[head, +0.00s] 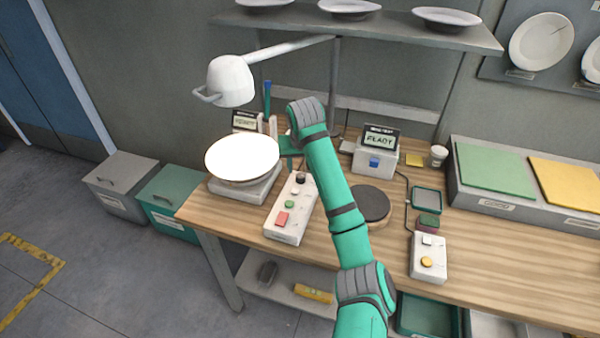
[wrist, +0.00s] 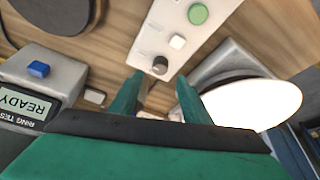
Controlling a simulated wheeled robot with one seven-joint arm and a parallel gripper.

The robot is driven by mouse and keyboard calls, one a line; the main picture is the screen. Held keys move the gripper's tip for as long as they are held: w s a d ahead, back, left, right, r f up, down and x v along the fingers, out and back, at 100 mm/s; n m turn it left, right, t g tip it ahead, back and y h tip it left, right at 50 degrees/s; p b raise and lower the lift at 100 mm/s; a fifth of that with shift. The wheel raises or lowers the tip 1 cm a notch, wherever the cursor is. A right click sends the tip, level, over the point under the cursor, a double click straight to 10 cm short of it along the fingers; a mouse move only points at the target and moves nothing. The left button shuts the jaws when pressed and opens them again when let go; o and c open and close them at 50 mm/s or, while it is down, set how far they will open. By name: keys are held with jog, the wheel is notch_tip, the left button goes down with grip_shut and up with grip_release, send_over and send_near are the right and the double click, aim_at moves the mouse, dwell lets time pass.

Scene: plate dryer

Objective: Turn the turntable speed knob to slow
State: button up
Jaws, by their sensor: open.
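A white control box (head: 270,233) stands on the wooden bench left of my arm. Its small dark knob (head: 300,178) is at the far end, past a white button, a green button and a red button. The knob (wrist: 160,65) also shows in the wrist view, just beyond the fingertips and between their lines. The pointer setting on it is too small to read. My gripper (wrist: 157,85) is open and empty, apart from the knob. The turntable (head: 245,187) beside the box carries a brightly lit white plate (head: 242,158).
A lamp (head: 231,80) hangs over the plate. Another small box (head: 428,258) with a yellow button is further right. A shelf with plates crosses above.

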aim_at(301, 175)
jog(key=shift+x, duration=2.95)
jog(key=c, duration=1)
